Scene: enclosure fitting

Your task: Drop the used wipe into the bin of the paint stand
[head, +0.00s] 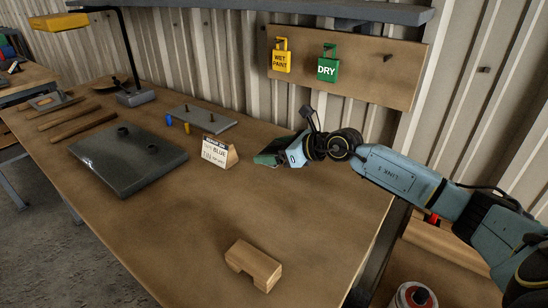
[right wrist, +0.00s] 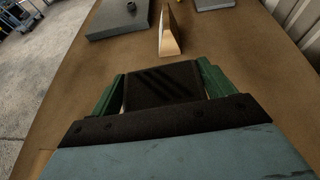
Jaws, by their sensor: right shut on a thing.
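My right gripper (head: 274,159) is over the right part of the workbench, its arm coming in from the right. In the right wrist view its two green fingers (right wrist: 160,92) stand on either side of a dark, flat piece with diagonal stripes (right wrist: 162,86). This looks like the used wipe, held between them; its lower part is hidden by the gripper body. No bin can be made out. A wooden shelf (head: 452,245) at lower right may belong to the paint stand, but I cannot tell. My left gripper is not in view.
A can (head: 413,296) stands at lower right. WET PAINT (head: 282,60) and DRY (head: 327,67) tags hang behind. The bench's front middle is clear.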

